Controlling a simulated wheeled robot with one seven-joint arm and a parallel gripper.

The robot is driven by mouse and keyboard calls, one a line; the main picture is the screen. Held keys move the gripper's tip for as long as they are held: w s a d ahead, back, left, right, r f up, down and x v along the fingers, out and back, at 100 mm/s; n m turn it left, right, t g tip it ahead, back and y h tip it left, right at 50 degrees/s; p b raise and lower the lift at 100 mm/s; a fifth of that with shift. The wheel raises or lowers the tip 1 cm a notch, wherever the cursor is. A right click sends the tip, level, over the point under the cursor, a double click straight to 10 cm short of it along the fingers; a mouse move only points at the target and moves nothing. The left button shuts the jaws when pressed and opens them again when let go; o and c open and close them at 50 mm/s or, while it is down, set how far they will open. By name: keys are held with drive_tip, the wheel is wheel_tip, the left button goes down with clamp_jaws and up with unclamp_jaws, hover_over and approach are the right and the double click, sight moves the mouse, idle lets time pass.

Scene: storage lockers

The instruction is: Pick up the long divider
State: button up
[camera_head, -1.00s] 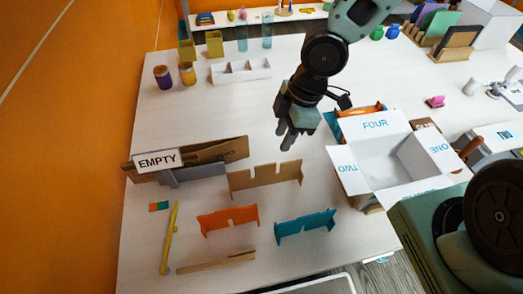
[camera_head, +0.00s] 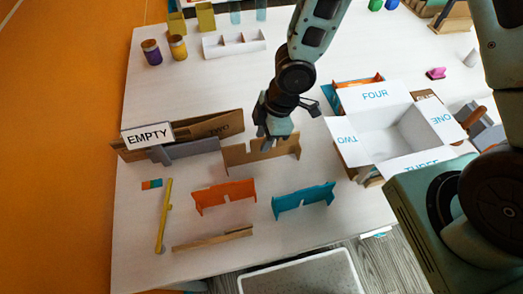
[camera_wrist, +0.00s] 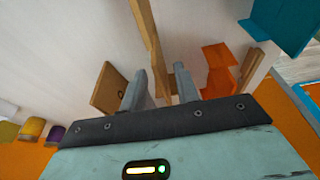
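The long divider (camera_head: 240,157) is a tan notched board standing on edge on the white table. In the wrist view (camera_wrist: 147,28) it runs from the top edge down between my fingers. My gripper (camera_head: 268,142) is over its middle in the head view, pointing down. In the wrist view my gripper (camera_wrist: 160,85) shows two separated grey fingers, one on each side of the board. I see no clear contact between fingers and board. The part of the board behind the fingers is hidden.
Orange divider (camera_head: 224,196) and teal divider (camera_head: 304,200) stand in front. A thin brown strip (camera_head: 212,238) and yellow tool (camera_head: 164,215) lie nearby. Brown boards with an EMPTY sign (camera_head: 148,135) are at left. An open white box (camera_head: 390,130) is at right.

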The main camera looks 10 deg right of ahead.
sight(258, 151)
drive_tip(key=shift+x, duration=2.55)
drive_tip(key=shift+d, duration=0.1)
clamp_jaws()
